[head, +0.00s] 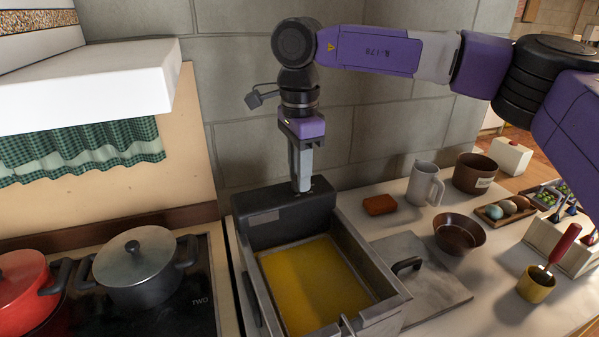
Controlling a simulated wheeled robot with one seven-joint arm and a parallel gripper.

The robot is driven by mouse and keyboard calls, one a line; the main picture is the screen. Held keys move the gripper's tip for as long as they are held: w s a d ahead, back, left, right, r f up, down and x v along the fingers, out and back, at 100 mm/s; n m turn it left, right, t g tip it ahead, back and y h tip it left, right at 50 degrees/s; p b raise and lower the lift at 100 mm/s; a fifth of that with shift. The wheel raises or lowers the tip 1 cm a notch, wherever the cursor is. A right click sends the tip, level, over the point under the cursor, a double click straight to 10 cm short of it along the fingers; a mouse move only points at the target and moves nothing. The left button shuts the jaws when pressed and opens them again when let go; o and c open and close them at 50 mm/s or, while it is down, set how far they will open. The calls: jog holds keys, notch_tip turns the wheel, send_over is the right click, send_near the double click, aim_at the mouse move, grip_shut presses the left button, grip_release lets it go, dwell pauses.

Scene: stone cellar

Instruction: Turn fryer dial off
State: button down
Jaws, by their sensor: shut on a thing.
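The fryer is a metal vat (385,308) filled with yellow oil, standing on the counter at the bottom middle. A dark control box (265,227) rises at its back. My gripper (302,188) points straight down at the top of this box, with its fingers shut. The fryer dial is hidden behind my fingertips, so I cannot see its setting; my gripper is shut on it as far as the view shows.
A stove with a lidded grey pot (140,270) and a red pot (22,295) stands at left. Right of the fryer lie a lid with a black handle (425,280), a sponge-like brown block (380,205), a white mug (424,184) and a brown bowl (460,234). A stone wall stands behind.

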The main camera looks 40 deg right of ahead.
dwell(0.3)
jog(key=c, duration=1.1)
grip_release()
jog(key=shift+r, duration=0.1)
jog(key=shift+r+b, duration=0.45)
jog(key=shift+r, duration=3.4)
